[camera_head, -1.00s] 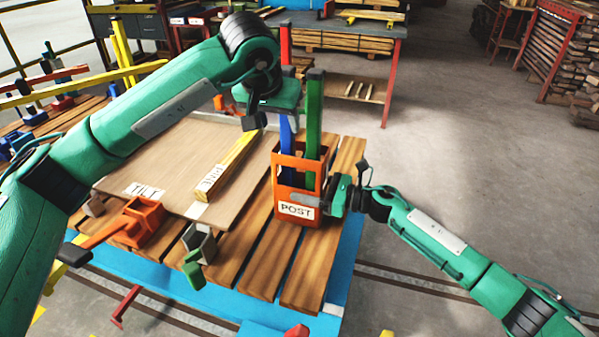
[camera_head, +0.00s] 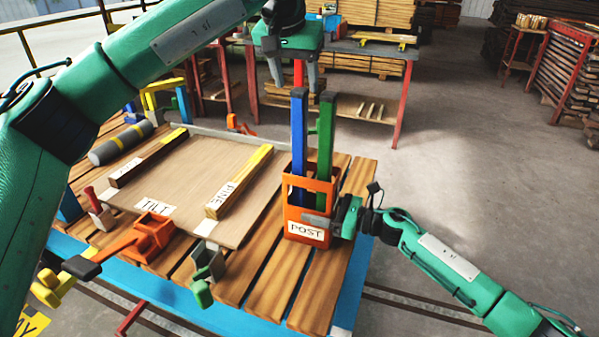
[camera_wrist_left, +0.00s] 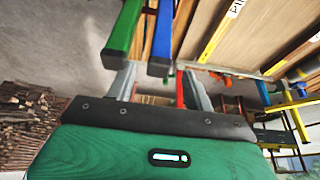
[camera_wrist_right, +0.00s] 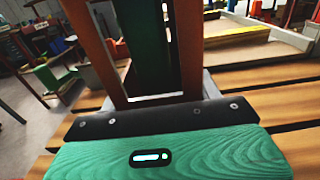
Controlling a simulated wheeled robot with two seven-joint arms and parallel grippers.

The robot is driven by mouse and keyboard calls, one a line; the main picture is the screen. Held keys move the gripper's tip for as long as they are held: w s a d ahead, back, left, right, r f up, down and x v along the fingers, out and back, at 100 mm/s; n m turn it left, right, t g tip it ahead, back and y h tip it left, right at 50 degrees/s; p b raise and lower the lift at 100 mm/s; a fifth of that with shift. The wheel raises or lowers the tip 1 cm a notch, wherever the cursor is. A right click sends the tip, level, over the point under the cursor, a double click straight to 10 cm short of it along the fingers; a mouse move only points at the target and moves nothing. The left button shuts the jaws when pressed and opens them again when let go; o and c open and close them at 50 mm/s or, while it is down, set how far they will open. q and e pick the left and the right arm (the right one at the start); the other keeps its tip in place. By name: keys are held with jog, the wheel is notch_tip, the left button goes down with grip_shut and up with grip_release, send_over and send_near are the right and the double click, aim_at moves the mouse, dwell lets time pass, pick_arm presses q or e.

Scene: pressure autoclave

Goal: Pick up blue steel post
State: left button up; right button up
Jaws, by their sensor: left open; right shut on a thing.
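The blue steel post (camera_head: 298,130) stands upright in the orange holder (camera_head: 304,232) labelled POST, left of a green post (camera_head: 326,135). My left gripper (camera_head: 295,82) is open and empty, with its fingers pointing down near the blue post's top. I cannot tell the exact gap to the blue post. My right gripper (camera_head: 337,217) is shut on the holder's right side; the holder's orange frame (camera_wrist_right: 92,45) fills the right wrist view.
An orange clamp-like part (camera_head: 150,232) lies at the front left. A workbench (camera_head: 375,55) stands behind.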

aim_at(300, 107)
pick_arm(q)
jog(key=x, duration=0.8)
jog(key=shift+s, duration=0.1)
grip_shut()
